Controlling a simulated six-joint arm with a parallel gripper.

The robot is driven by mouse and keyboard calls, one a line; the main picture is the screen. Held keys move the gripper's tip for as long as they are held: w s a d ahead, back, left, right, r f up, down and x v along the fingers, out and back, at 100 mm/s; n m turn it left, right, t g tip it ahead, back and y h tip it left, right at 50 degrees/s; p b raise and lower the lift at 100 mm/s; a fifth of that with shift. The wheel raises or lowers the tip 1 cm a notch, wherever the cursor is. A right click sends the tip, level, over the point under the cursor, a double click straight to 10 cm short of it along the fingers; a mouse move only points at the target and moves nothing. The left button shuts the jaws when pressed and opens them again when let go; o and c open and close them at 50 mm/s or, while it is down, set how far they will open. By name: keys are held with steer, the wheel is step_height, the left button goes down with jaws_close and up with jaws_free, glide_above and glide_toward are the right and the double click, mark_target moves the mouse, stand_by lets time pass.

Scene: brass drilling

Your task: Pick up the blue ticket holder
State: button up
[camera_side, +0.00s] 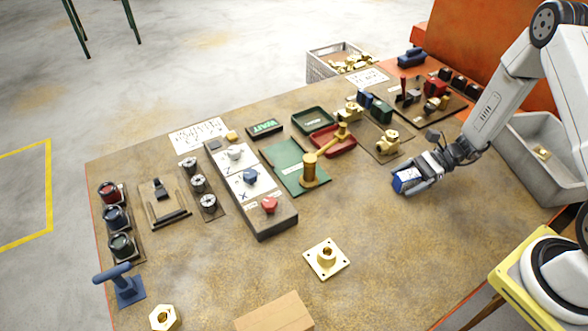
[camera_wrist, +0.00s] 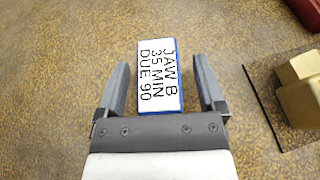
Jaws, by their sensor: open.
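The blue ticket holder (camera_wrist: 160,75) shows in the wrist view with a white face reading "JAW B 35 MIN DUE 90" and a thin blue edge. It lies between the two fingers of my gripper (camera_wrist: 161,85), with a gap on each side. In the side view the ticket holder (camera_side: 405,180) is at the right part of the table, and my gripper (camera_side: 408,178) is around it, low over the table. My gripper is open. The side view does not show clearly whether the holder touches the tabletop.
Brass valve parts (camera_side: 388,142) on a dark mat stand just behind my gripper. A grey bin (camera_side: 540,165) is at the right. A green mat (camera_side: 295,166) with a brass post (camera_side: 309,170) is to the left.

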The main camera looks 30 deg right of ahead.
steer(key=shift+c, duration=0.2)
jaws_close()
steer(key=shift+r, duration=0.2)
steer(key=shift+r, duration=0.85)
steer(key=s+a+r, duration=0.1)
steer(key=s+r, duration=1)
steer(key=s, duration=0.3)
steer(key=shift+a, duration=0.25)
